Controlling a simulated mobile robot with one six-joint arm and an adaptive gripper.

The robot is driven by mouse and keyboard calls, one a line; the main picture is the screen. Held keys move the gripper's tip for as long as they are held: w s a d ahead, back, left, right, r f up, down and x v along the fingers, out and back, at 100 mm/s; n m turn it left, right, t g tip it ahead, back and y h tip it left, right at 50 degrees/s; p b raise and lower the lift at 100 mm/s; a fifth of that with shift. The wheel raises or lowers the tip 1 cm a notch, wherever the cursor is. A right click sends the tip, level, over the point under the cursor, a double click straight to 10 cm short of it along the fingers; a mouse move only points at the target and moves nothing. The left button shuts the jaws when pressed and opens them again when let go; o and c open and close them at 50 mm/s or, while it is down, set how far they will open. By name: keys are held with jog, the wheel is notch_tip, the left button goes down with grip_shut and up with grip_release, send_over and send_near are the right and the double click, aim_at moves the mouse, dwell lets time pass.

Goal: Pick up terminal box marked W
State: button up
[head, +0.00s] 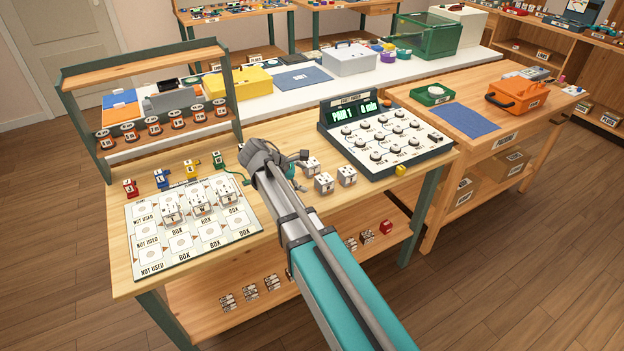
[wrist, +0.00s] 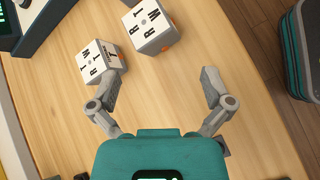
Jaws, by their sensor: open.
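In the wrist view my gripper (wrist: 164,82) is open and empty over the wooden bench, its two fingers wide apart. A white terminal box (wrist: 97,58) with several letters on its top, W among them, stands beside the left fingertip; whether they touch I cannot tell. A second such box (wrist: 148,25), also with a W among its letters, stands just beyond the gap.
A board (head: 190,245) with printed places holds several white boxes (head: 170,213) at left. A phone panel (head: 390,135) with dials stands at the right of the bench. A rack with spools (head: 150,75) stands behind. Bare bench lies in front of the boxes.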

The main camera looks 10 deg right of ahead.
aim_at(311, 167)
jog(key=w+a+n+t+h+b, duration=0.1)
jog(key=w+a+n+b, duration=0.1)
jog(key=w+a+n, duration=0.1)
jog(key=w+a+n+t+h+b, duration=0.1)
jog(key=w+a+n+h+b, duration=0.1)
jog(key=w+a+n, duration=0.1)
jog(key=shift+w+a+f, duration=0.1)
jog(key=shift+w+a, duration=0.3)
jog(key=shift+w, duration=0.1)
jog(key=shift+w+a+h, duration=0.15)
jog(key=shift+a+h, duration=0.1)
jog(key=shift+h, duration=0.15)
jog(key=shift+r, duration=0.2)
jog(key=shift+d, duration=0.1)
jog(key=b+x, duration=0.3)
jog(key=x, duration=0.4)
jog(key=shift+f, duration=0.15)
jog(key=shift+w+d+f, duration=0.15)
jog(key=shift+w+d, duration=0.1)
jog(key=shift+d, duration=0.45)
jog(key=shift+d+f, duration=0.1)
